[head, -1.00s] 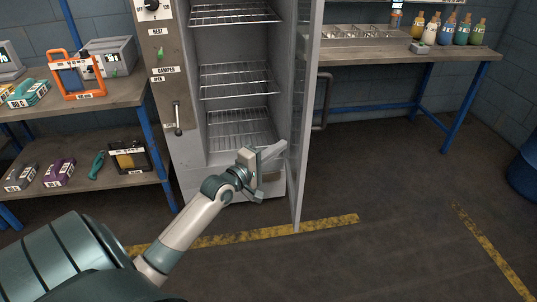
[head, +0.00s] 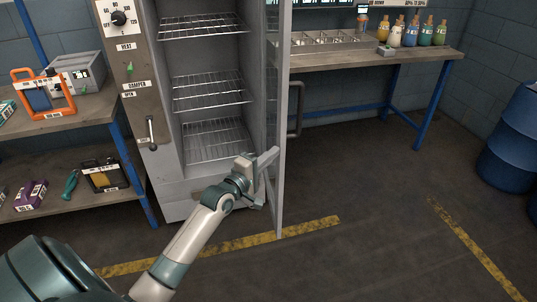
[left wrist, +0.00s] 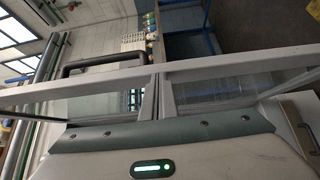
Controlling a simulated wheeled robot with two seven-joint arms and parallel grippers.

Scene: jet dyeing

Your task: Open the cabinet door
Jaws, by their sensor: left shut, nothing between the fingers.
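The grey cabinet (head: 166,190) stands in the middle left of the head view with its inside exposed. Its door (head: 284,130) is swung well open on the right side, seen nearly edge-on, with a dark bar handle (head: 298,112) on its outer face. My left gripper (head: 268,160) is shut and empty at the inner side of the door, close to it; I cannot tell whether they touch. In the left wrist view the closed fingers (left wrist: 157,97) are in front of the door frame (left wrist: 80,87), and the handle (left wrist: 100,62) shows beyond. My right gripper is out of view.
Wire racks (head: 212,90) sit inside the cabinet. A shelf bench (head: 70,125) with equipment stands on the left. A workbench (head: 345,70) with bottles is behind the door on the right. A blue drum (head: 512,140) stands far right. The floor right of the door is clear.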

